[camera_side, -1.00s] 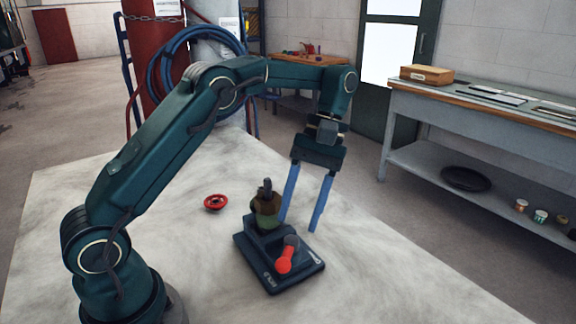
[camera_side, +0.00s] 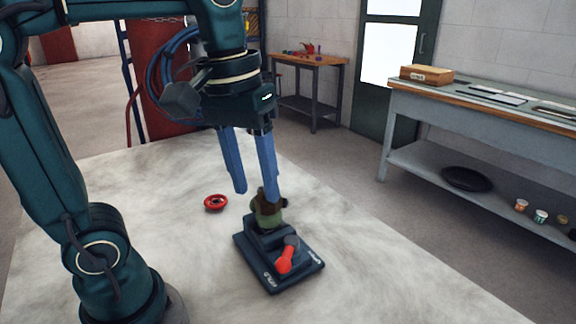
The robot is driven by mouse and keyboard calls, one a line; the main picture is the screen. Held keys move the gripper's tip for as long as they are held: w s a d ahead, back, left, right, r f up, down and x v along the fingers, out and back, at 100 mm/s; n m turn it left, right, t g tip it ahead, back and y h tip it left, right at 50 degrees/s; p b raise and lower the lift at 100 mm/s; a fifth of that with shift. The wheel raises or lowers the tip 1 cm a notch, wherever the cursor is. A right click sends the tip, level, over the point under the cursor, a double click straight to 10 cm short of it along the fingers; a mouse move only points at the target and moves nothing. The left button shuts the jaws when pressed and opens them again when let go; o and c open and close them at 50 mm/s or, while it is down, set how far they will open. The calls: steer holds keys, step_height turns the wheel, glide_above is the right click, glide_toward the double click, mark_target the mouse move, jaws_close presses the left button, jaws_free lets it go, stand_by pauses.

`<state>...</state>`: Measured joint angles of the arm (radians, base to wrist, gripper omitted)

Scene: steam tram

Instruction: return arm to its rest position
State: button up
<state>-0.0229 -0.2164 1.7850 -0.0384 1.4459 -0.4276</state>
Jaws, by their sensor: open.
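My gripper (camera_side: 257,197) hangs pointing down from my arm, its two blue fingers spread apart with nothing between them. One finger passes in front of the upper part of a brass-brown and green valve-like fitting (camera_side: 267,214), hiding its top; I cannot tell whether they touch. The fitting stands on a dark blue base plate (camera_side: 302,277) with a red-tipped lever (camera_side: 286,258) near its front. A red ring-shaped wheel (camera_side: 216,202) lies on the pale table to the left of the fitting.
The pale worktable (camera_side: 400,285) is clear to the right and front. A grey bench (camera_side: 470,115) with a wooden box (camera_side: 426,75) stands at the right. A small wooden table (camera_side: 305,62) and blue hose coils (camera_side: 168,70) are behind.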

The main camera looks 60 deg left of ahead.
steer(key=s+f+m+t, duration=0.3)
steer(key=f+m+t, duration=0.1)
steer(key=f+m, duration=0.1)
steer(key=shift+s+a+f, duration=0.2)
steer(key=shift+s+f, duration=0.2)
